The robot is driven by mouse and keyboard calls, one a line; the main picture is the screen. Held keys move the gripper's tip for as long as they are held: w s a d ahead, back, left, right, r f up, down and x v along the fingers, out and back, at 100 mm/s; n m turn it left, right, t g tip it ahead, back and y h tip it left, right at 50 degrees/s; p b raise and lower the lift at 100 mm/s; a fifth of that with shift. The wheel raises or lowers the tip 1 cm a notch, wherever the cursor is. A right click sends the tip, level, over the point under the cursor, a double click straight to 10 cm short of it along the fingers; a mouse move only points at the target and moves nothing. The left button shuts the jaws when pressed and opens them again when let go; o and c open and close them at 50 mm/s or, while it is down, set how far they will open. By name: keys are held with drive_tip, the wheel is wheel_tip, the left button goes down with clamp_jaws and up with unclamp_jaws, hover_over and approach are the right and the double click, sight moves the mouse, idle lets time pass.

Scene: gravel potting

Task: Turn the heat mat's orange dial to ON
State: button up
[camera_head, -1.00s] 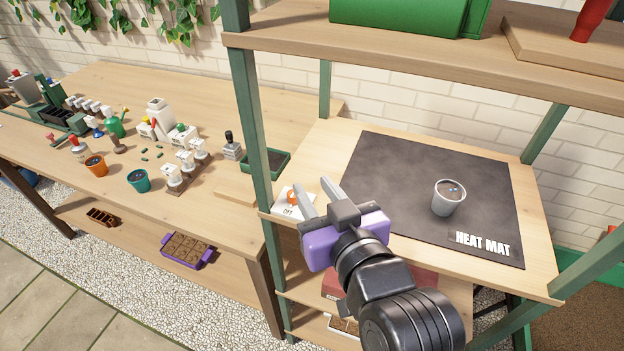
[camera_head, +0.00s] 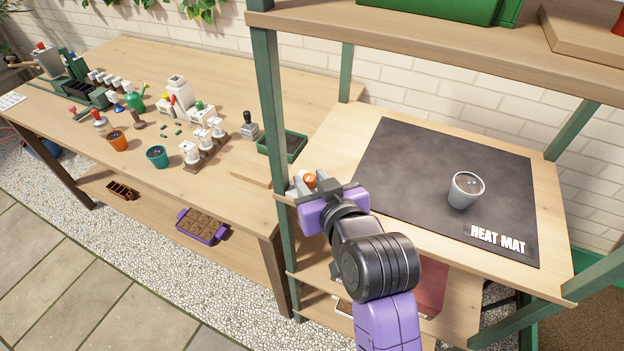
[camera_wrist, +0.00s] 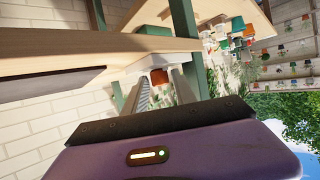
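The orange dial (camera_head: 309,180) sits on its small white control box at the left edge of the heat mat (camera_head: 400,160). My purple gripper (camera_head: 307,182) is at the dial, with its grey fingers pointing at the box. In the wrist view the orange dial (camera_wrist: 159,77) shows between the two fingertips (camera_wrist: 160,82), on the white box (camera_wrist: 152,63). The fingers are apart, one to each side of the dial; I cannot tell whether they touch it. The box's label is hidden behind my gripper in the head view.
A grey pot (camera_head: 464,191) stands on the mat. A green shelf post (camera_head: 270,120) rises just left of the box, and an upper shelf (camera_head: 430,48) hangs above. The left bench holds a green tray (camera_head: 284,148), stamps and small pots.

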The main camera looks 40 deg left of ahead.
drive_tip(key=shift+c, duration=0.4)
clamp_jaws()
drive_tip(key=shift+w+f+n+g+b, duration=0.1)
drive_tip(key=shift+n+g+b, duration=0.3)
drive_tip(key=shift+b, duration=0.05)
drive_tip(key=n+g+b, duration=0.1)
drive_tip(key=n+g+y+b, duration=0.1)
drive_tip(key=b, duration=0.1)
drive_tip(key=shift+w+d+f+n+g+y, duration=0.1)
drive_tip(key=shift+w+f+n+g+y, duration=0.05)
drive_tip(key=shift+w+n+g+y, duration=0.2)
drive_tip(key=n+g+b, duration=0.3)
drive_tip(key=g+b, duration=0.1)
drive_tip(key=b, duration=0.1)
drive_tip(key=shift+w+n+g, duration=0.1)
drive_tip(key=shift+n+g, duration=0.25)
drive_tip(key=n+g+h+b, duration=0.1)
drive_tip(key=n+g+b, duration=0.3)
drive_tip(key=shift+w+g+b, duration=0.15)
drive_tip(key=shift+g+b, duration=0.15)
drive_tip(key=shift+g, duration=0.1)
drive_tip(key=n+g+h+b, duration=0.1)
drive_tip(key=n+g+b, duration=0.1)
drive_tip(key=n+b, duration=0.1)
drive_tip(key=shift+w+g+h, duration=0.1)
drive_tip(key=shift+g+h, duration=0.25)
drive_tip(key=shift+g, duration=0.05)
drive_tip(key=shift+a+n+g+h+b, duration=0.2)
drive_tip(key=shift+n+g+h+b, duration=0.2)
drive_tip(key=shift+n+h+b, duration=0.15)
